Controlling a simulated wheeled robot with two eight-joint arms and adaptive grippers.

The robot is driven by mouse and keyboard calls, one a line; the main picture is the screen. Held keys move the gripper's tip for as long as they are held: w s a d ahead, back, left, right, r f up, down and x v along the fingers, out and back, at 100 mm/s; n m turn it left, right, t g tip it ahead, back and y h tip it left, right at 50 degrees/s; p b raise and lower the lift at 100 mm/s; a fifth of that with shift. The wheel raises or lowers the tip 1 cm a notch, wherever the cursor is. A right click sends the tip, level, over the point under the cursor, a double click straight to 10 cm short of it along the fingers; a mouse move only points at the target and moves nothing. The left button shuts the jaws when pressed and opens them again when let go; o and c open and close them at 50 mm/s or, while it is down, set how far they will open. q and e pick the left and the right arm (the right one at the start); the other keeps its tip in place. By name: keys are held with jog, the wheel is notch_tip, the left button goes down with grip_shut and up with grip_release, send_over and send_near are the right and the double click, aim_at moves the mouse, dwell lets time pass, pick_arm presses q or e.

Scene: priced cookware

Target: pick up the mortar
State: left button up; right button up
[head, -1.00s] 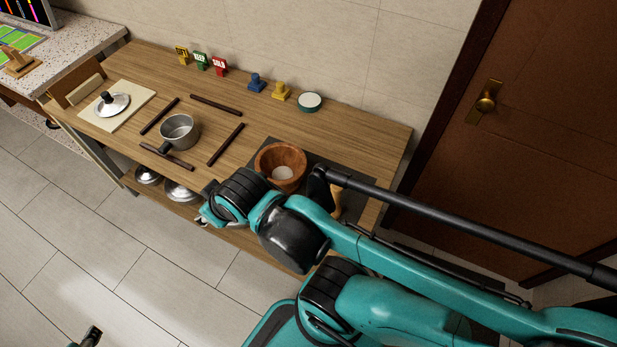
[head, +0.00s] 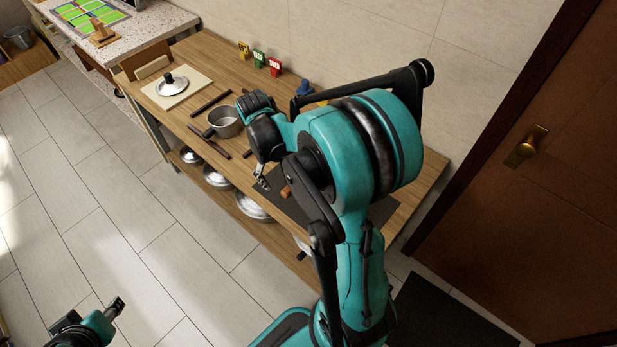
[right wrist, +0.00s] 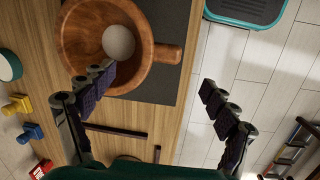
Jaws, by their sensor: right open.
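The mortar is a round brown wooden bowl (right wrist: 72,42) with a stubby wooden projection on its right side, seen at the top of the right wrist view. A pale round patch shows inside it. In the head view my right arm hides nearly all of it; a small wooden bit (head: 286,192) shows beside the arm. My right gripper (right wrist: 155,84) is open and empty. Its left finger overlaps the bowl's lower rim in the picture; its right finger is over the floor. I cannot tell any contact. It also shows in the head view (head: 262,182). My left gripper (head: 115,307) is at lower left, away from the table.
A dark mat (head: 381,212) lies at the table's right end. A grey saucepan (head: 225,121), dark sticks and a lid (head: 172,84) on a board are farther left. Small price signs (head: 259,59) stand at the back. Pans (head: 252,205) sit on the lower shelf.

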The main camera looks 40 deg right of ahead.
aim_at(289, 185)
jog(key=f+b, duration=0.1)
jog(key=f, duration=0.1)
jog(key=f+b, duration=0.1)
jog(key=f, duration=0.1)
jog(key=s+d+f, duration=0.1)
jog(key=f, duration=0.1)
jog(key=shift+d+f+b, duration=0.1)
jog(key=shift+f+b, duration=0.1)
jog(key=shift+b, duration=0.2)
jog(key=shift+f, duration=0.45)
jog(key=shift+r, duration=0.1)
jog(key=shift+c, duration=0.9)
jog(key=c, duration=1.8)
jog(key=shift+r, duration=0.15)
jog(key=shift+r+p, duration=1.85)
jog(key=shift+r, duration=3)
grip_shut()
